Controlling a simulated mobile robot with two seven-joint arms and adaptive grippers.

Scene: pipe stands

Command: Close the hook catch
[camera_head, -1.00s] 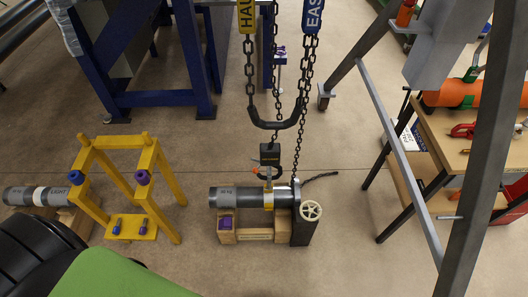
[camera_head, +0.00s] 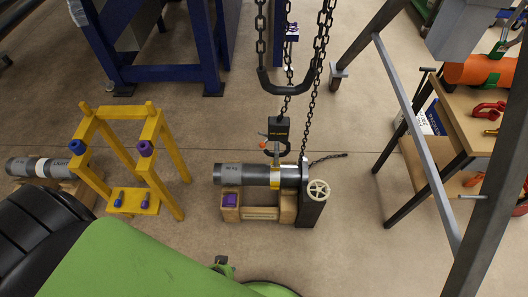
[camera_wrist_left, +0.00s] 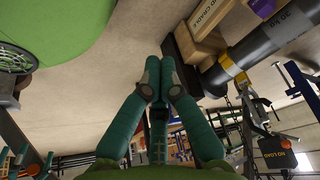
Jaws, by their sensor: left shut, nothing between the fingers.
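The dark hook block (camera_head: 278,129) hangs on a chain above the dark pipe (camera_head: 243,175). Its hook (camera_head: 277,150) curves below it, with a small orange-red knob (camera_head: 262,146) on the left side. The hook is close above the yellow band (camera_head: 275,179) around the pipe; whether the catch is open is too small to tell. In the left wrist view the block (camera_wrist_left: 278,160) is at lower right, and the pipe (camera_wrist_left: 273,50) and yellow band (camera_wrist_left: 230,67) are at upper right. My left gripper (camera_wrist_left: 161,78) is shut and empty, apart from the pipe and hook. My right gripper is not in view.
The pipe rests on a wooden cradle (camera_head: 260,213) beside a dark upright with a white handwheel (camera_head: 318,190). A yellow stand (camera_head: 150,129) is at left. Chains with a dark bar (camera_head: 288,90) hang overhead. A grey frame (camera_head: 410,140) and wooden bench (camera_head: 470,125) stand at right.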

